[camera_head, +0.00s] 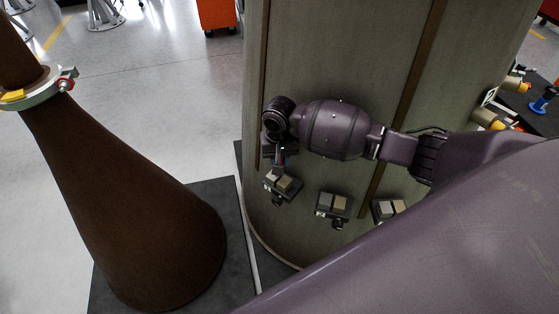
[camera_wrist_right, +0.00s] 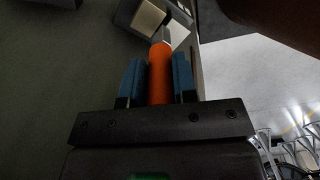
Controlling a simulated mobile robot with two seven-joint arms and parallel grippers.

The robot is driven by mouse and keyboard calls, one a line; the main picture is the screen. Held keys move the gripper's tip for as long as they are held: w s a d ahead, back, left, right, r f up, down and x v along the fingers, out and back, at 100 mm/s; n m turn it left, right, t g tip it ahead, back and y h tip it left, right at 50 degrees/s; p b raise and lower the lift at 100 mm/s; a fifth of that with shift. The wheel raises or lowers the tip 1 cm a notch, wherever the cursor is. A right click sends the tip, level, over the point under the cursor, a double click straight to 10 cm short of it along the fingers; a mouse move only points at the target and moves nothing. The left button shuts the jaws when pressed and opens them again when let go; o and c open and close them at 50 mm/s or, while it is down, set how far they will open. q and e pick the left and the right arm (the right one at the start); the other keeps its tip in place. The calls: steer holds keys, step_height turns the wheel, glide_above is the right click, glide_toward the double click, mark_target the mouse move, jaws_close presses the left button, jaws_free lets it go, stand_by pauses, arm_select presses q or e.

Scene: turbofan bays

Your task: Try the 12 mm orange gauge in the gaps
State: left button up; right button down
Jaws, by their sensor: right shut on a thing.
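My right gripper (camera_head: 278,158) reaches down along the panel in the head view. In the head view this block pair (camera_head: 284,183) is the leftmost. Two more pairs stand to the right, a middle one (camera_head: 333,204) and a right one (camera_head: 388,209). My left gripper is out of view.
The block pairs sit on a tall grey-green curved panel (camera_head: 340,60) with brown strips. A large brown cone (camera_head: 140,210) stands at left on a dark base (camera_head: 225,200). Open floor (camera_head: 165,100) lies behind. A dark table (camera_head: 530,105) with small items is at far right.

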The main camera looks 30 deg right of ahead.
steer(key=shift+r, duration=2.3)
